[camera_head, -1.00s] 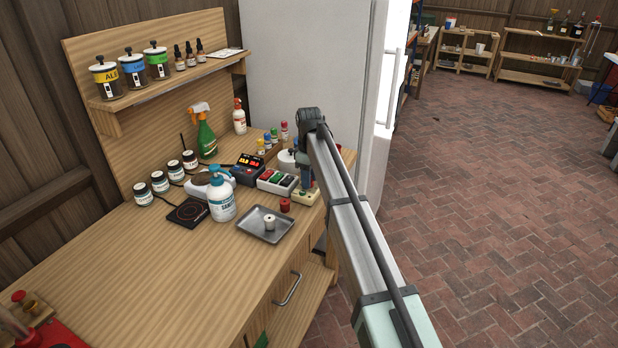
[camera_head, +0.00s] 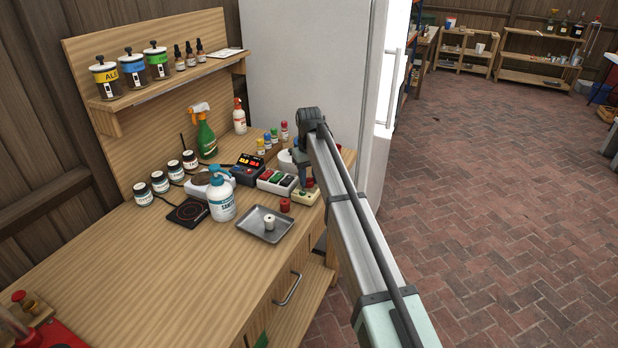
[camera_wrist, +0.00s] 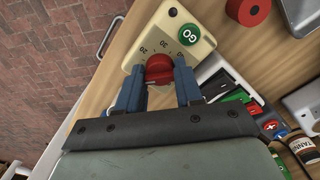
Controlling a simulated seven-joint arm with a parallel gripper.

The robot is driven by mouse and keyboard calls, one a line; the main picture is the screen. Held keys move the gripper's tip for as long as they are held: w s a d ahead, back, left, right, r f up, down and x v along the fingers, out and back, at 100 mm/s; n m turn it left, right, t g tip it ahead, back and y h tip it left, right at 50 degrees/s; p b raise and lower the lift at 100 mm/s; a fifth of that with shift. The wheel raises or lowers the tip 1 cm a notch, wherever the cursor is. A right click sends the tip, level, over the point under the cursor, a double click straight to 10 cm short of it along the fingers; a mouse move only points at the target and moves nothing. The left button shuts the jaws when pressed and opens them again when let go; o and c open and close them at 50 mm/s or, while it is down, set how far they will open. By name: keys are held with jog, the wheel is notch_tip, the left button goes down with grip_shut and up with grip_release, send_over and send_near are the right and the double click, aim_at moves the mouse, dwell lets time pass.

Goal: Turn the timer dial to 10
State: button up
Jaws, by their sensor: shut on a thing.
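The timer is a cream box (camera_wrist: 158,35) with a red dial (camera_wrist: 159,70), printed numbers around the dial and a green GO button (camera_wrist: 190,34). In the wrist view my gripper (camera_wrist: 159,82) has its two blue fingers on either side of the red dial, shut on it. The fingers and the dial hide part of the scale, and I cannot tell which number the dial points to. In the head view the timer box (camera_head: 306,196) sits near the bench's right edge under my gripper (camera_head: 303,186), which hides most of the dial.
A switch box with red and green rockers (camera_head: 277,182) stands left of the timer. A loose red cylinder (camera_head: 285,205) and a metal tray (camera_head: 278,234) lie in front. The bench's front left (camera_head: 170,270) is clear.

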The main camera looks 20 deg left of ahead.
aim_at(309, 178)
jog(key=shift+m, duration=0.7)
jog(key=o, duration=0.8)
jog(key=shift+c, duration=0.2)
notch_tip(309, 178, up, 14)
jog(key=shift+f, duration=0.15)
dwell(0.4)
